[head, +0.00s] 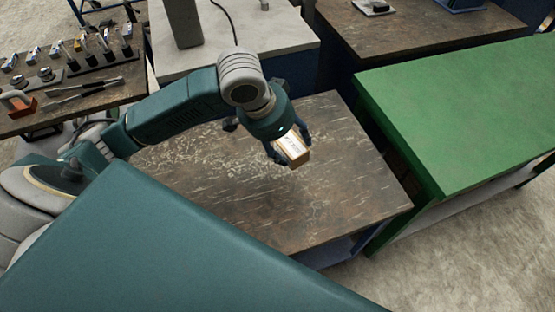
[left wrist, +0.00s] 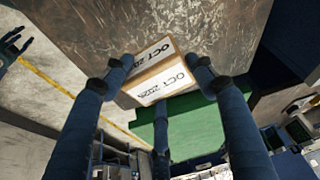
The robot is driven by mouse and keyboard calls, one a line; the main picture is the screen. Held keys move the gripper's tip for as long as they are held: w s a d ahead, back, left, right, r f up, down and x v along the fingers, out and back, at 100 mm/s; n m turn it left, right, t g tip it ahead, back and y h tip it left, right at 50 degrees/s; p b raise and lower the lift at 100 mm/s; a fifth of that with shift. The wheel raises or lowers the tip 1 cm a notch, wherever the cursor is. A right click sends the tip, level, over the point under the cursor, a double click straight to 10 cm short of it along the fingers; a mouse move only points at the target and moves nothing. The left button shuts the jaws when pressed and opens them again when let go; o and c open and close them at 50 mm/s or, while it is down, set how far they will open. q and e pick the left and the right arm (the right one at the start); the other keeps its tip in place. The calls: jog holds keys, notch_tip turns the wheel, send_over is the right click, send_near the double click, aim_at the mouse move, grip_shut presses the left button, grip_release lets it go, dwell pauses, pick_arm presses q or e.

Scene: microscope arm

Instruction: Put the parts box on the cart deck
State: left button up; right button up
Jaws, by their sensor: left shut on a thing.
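The parts box (head: 294,149) is a small brown carton with a white label. My left gripper (head: 288,146) is shut on it. In the left wrist view the box (left wrist: 161,75) shows two faces printed "OCT 2025", with dark fingers on both sides. The box is over the right half of a worn brown top (head: 230,215), which looks like the cart deck. I cannot tell how far above the surface it is. Fingers of my right gripper (left wrist: 12,46) show spread at the left edge of the left wrist view.
A green-topped bench (head: 460,120) stands close to the right. A grey top (head: 275,50) and another brown bench (head: 400,35) are behind. A bench with tools (head: 75,92) is at far left. The brown top is clear around the box.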

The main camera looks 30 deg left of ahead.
pick_arm(q)
jog(key=w+r+m, duration=0.1)
jog(key=r, duration=0.1)
jog(key=w+r+m, duration=0.1)
jog(key=r, duration=0.1)
jog(key=w+a+r, duration=0.1)
jog(key=r, duration=0.1)
jog(key=shift+w+m+g+h+p, duration=0.1)
jog(key=shift+m+g+h+p, duration=0.2)
jog(key=shift+m+h, duration=0.1)
notch_tip(320, 180, down, 15)
jog(key=shift+f+p, duration=0.1)
jog(key=shift+p, duration=0.8)
jog(key=shift+c, duration=0.2)
send_over(287, 173)
notch_tip(287, 173, down, 4)
jog(key=shift+w+d+f+p, duration=0.1)
jog(key=shift+f+p, duration=0.1)
jog(key=shift+p, duration=0.1)
jog(key=o, duration=1.6)
jog(key=shift+c, duration=0.2)
jog(key=shift+o, duration=0.6)
pick_arm(e)
jog(key=r, duration=0.3)
jog(key=shift+s+r, duration=0.25)
jog(key=shift+s, duration=0.1)
jog(key=shift+a, duration=0.1)
